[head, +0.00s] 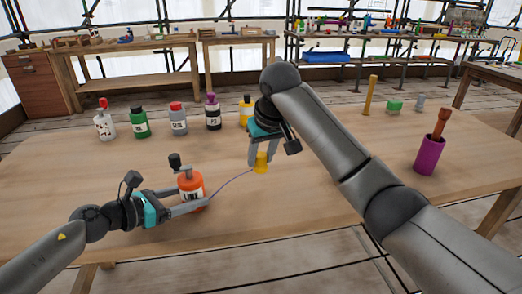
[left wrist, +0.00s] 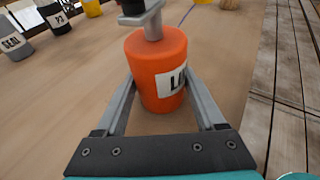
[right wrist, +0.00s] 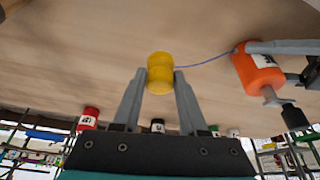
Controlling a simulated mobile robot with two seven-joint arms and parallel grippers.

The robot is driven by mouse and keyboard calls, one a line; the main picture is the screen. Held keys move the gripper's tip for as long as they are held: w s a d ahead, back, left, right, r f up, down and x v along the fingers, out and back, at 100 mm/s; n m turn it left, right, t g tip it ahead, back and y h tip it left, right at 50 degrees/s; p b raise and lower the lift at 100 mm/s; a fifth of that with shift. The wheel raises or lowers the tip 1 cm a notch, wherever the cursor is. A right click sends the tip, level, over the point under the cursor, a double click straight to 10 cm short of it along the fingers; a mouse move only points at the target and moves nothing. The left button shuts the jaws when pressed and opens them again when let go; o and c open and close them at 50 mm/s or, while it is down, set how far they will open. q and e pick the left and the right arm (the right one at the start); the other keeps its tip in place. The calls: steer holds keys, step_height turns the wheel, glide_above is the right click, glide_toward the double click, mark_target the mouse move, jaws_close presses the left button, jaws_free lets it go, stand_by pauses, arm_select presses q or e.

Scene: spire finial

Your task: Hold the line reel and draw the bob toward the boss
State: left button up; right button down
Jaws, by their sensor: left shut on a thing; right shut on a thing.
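The orange line reel (head: 190,184) stands on the table with a dark knob on a grey crank at its top. My left gripper (head: 193,202) is shut around its body; the left wrist view shows the reel (left wrist: 157,55) between both fingers. The yellow bob (head: 261,163) is in my right gripper (head: 260,158), which is shut on it and points down near the tabletop. The bob also shows in the right wrist view (right wrist: 160,72) between the fingertips. A thin purple-blue line (head: 232,182) runs from the reel to the bob. I cannot tell which object is the boss.
Several labelled bottles (head: 140,122) stand in a row at the back left of the table (head: 310,215).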

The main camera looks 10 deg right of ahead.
mark_target(263, 172)
steer(key=shift+f, duration=3.05)
steer(key=shift+s+d, duration=0.2)
steer(key=shift+d, duration=3.15)
steer(key=shift+s+d, duration=0.15)
steer(key=shift+d, duration=3.2)
steer(key=shift+a, duration=0.25)
steer(key=shift+a+f, duration=0.1)
steer(key=shift+a, duration=0.25)
steer(key=shift+f, duration=0.4)
steer(key=shift+c, duration=1.8)
jaws_free()
